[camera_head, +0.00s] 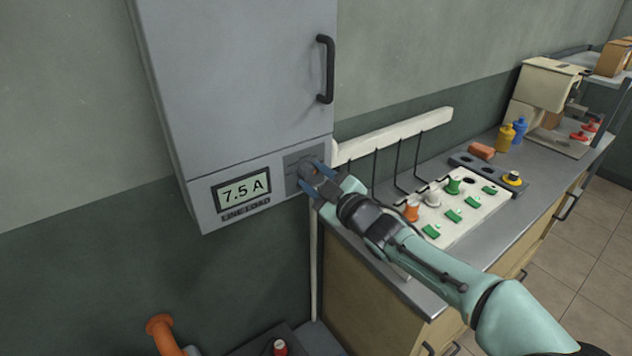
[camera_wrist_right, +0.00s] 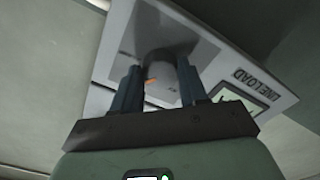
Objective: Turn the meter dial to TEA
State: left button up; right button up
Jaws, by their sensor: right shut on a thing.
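The meter dial (camera_head: 307,169) is a grey round knob on a darker plate at the lower right of the grey cabinet. My right gripper (camera_head: 321,178) is at the dial, its blue fingers shut on it. In the right wrist view the dial (camera_wrist_right: 161,66) sits between the two fingers (camera_wrist_right: 158,88), with a small orange mark showing on it. The meter display (camera_head: 241,191) left of the dial reads 7.5 A. The dial's position labels are hidden or too small to read. My left gripper is not in view.
The grey cabinet (camera_head: 240,80) has a black handle (camera_head: 326,69). On the counter to the right is a white panel (camera_head: 462,222) with plugs and green switches, below a white rail (camera_head: 395,135). An orange pipe-like thing (camera_head: 163,333) is at the lower left.

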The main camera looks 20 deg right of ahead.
dwell(0.4)
jog(key=o, duration=1.1)
jog(key=shift+c, duration=0.2)
jog(key=v, duration=1.3)
jog(key=shift+s, duration=0.25)
